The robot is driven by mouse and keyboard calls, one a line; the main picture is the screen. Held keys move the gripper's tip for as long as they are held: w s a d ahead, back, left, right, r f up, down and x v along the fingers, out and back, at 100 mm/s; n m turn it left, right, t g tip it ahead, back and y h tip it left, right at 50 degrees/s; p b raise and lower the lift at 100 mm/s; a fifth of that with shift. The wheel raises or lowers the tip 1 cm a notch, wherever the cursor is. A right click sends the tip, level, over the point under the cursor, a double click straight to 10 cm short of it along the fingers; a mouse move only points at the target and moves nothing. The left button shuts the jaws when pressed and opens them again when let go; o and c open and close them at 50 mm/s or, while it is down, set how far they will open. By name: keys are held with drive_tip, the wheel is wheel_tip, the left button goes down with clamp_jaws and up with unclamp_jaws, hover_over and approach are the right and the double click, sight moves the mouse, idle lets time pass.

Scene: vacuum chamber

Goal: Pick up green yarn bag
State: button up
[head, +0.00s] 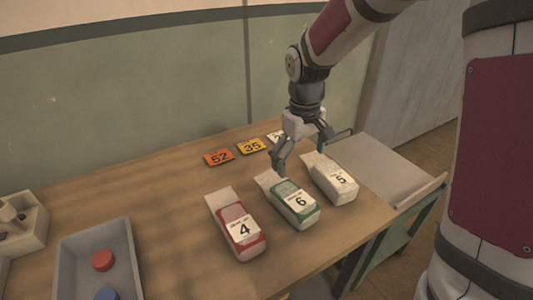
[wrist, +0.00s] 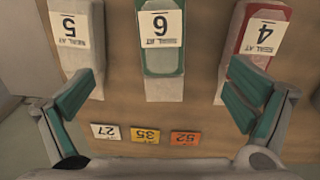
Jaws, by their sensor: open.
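The green yarn bag (head: 294,203) lies on the wooden table between two other bags and carries a white label with a 6. In the wrist view the green bag (wrist: 162,58) is at the top middle, cut off by the upper edge. My gripper (head: 302,160) is open and empty, above the table near the back end of the green bag. In the wrist view its two teal-padded fingers (wrist: 158,96) are spread wide to the left and right of the green bag's near end. No finger visibly touches a bag.
A red bag (head: 239,230) labelled 4 lies left of the green one, and a white bag (head: 330,178) labelled 5 lies right. Number cards, including an orange 52 (head: 219,158) and yellow 35 (head: 251,146), lie behind. A grey tray (head: 128,243) holds red and blue discs.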

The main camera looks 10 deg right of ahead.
hover_over(292, 193)
wheel_tip(292, 193, down, 5)
drive_tip(key=shift+f+n+g, duration=0.15)
drive_tip(key=shift+n+g, duration=0.15)
wheel_tip(292, 193, down, 8)
drive_tip(key=shift+d+f+p, duration=0.1)
drive_tip(key=shift+p, duration=0.3)
drive_tip(key=shift+s+f+p, duration=0.2)
drive_tip(key=shift+f+p, duration=0.05)
drive_tip(key=shift+f, duration=1.1)
drive_tip(key=shift+s+f+p, duration=0.15)
drive_tip(key=shift+f+p, duration=0.05)
drive_tip(key=shift+f, duration=1.15)
drive_tip(key=c, duration=1.5)
